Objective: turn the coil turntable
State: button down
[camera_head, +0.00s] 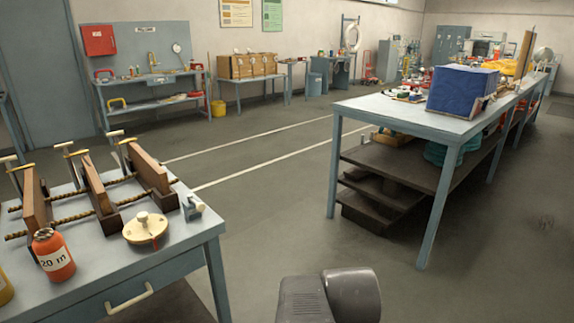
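A grey rounded part of my own arm shows at the bottom centre, right of the table and apart from the disc. My gripper is not in view, so its fingers cannot be seen.
An orange bottle marked "20 m" (53,256) stands left of the disc. A long bench (400,112) stands at right. Open floor lies between.

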aim_at(141, 230)
jog(key=u, duration=1.4)
